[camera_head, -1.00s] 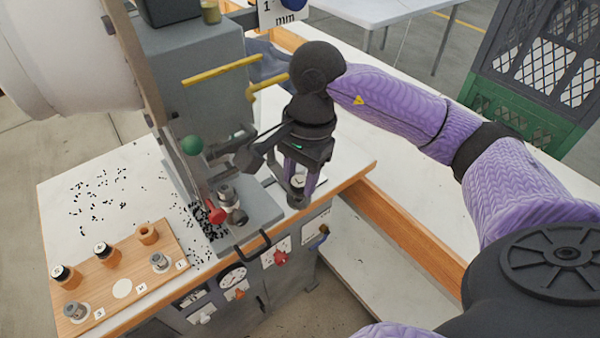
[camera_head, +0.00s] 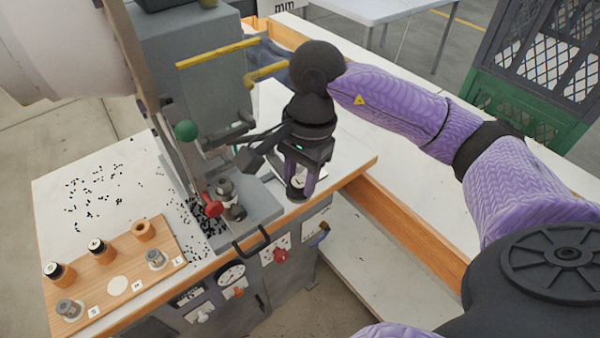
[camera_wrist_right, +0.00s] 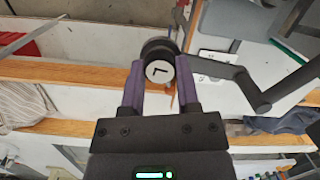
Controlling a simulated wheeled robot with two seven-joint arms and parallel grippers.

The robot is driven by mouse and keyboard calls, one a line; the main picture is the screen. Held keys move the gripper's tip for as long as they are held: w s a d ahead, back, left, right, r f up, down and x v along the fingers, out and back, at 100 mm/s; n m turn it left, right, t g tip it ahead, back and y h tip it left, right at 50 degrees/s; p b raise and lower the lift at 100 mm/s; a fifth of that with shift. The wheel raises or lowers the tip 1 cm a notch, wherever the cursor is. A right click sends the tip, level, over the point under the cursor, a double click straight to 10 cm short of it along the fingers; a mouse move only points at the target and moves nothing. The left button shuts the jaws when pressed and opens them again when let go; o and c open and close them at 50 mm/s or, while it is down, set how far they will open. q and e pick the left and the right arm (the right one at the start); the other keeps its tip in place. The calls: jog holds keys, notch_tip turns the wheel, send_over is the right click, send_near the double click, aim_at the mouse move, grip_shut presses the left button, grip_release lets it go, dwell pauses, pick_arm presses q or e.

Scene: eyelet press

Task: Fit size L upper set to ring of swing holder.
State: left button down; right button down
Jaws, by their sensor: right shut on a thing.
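My right gripper (camera_head: 300,187) is shut on a small dark round piece (camera_wrist_right: 160,68), the size L upper set. Its pale end face carries an L-shaped mark in the right wrist view. In the head view the gripper is at the right front of the press (camera_head: 195,85), above the bench edge, and the fingers mostly hide the piece. A dark cranked arm (camera_wrist_right: 237,78), perhaps the swing holder, lies right of the piece in the wrist view. I cannot make out its ring or whether the piece touches it. My left gripper is not in view.
A red knob (camera_head: 212,206) and metal parts (camera_head: 225,188) stand on the press base. Small black bits litter the bench. A green crate (camera_head: 530,120) stands right.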

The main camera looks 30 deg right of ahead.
aim_at(297, 183)
jog(key=shift+c, duration=1.3)
grip_release()
jog(key=shift+r, duration=0.1)
jog(key=shift+r+p, duration=0.6)
jog(key=shift+r, duration=0.05)
notch_tip(297, 183, up, 2)
jog(key=shift+r+p, duration=0.1)
jog(key=shift+p, duration=0.65)
jog(key=shift+r+p, duration=0.5)
jog(key=shift+r, duration=0.2)
